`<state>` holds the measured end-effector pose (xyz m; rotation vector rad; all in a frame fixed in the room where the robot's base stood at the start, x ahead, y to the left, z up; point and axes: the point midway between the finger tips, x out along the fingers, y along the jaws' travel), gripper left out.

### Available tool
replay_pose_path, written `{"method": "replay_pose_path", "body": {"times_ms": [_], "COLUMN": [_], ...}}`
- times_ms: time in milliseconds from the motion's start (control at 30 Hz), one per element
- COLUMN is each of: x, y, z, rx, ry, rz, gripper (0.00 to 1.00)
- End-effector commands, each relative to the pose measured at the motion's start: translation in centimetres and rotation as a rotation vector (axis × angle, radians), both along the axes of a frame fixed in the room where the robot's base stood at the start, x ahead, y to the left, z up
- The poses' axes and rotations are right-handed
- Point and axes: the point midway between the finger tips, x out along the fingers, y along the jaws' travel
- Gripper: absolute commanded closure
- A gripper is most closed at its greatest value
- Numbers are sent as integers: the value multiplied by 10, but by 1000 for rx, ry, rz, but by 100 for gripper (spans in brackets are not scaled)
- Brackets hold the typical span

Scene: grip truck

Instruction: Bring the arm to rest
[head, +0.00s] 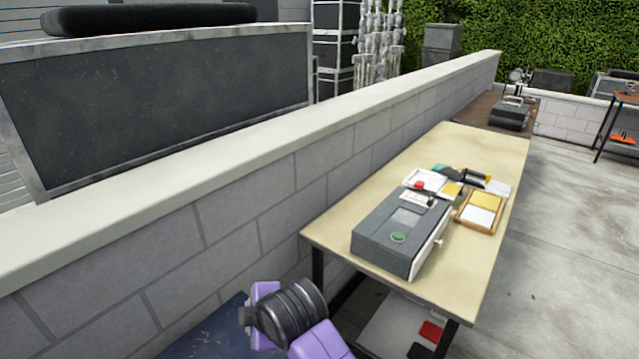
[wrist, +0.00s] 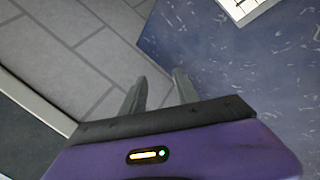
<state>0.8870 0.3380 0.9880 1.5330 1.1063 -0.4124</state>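My gripper (wrist: 160,82) shows in the wrist view with its two grey fingers apart and nothing between them. Grey blocks lie behind the left finger and a blue speckled surface (wrist: 215,60) behind the right one. I cannot tell how far the fingertips are from either. In the head view, part of my purple arm with a dark ribbed joint shows at the bottom, left of the beige table (head: 460,160). The gripper itself cannot be made out there.
A grey block wall (head: 240,215) with a pale top runs along the left. On the table are a grey box (head: 385,255) with a green button and a wooden tray (head: 462,222) with papers. A brown table (head: 475,115) stands behind. Open concrete floor (head: 570,220) lies to the right.

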Motion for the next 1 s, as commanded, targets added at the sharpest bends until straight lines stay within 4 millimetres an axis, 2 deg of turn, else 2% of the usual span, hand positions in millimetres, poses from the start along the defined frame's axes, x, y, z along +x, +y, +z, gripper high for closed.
{"method": "replay_pose_path", "body": {"times_ms": [167, 267, 467, 667, 800, 1000], "x": [-14, -27, -65, -117, -161, -228], "y": [-8, -26, -79, -143, -189, -246], "z": [2, 5, 10, 17, 24, 38], "rx": [360, 547, 858, 1097, 1218, 1330], "ry": [-51, -69, -102, -146, -185, -244], "rz": [-246, -373, -590, -761, -855, -957], "gripper": [64, 64, 64, 64, 64, 64]}}
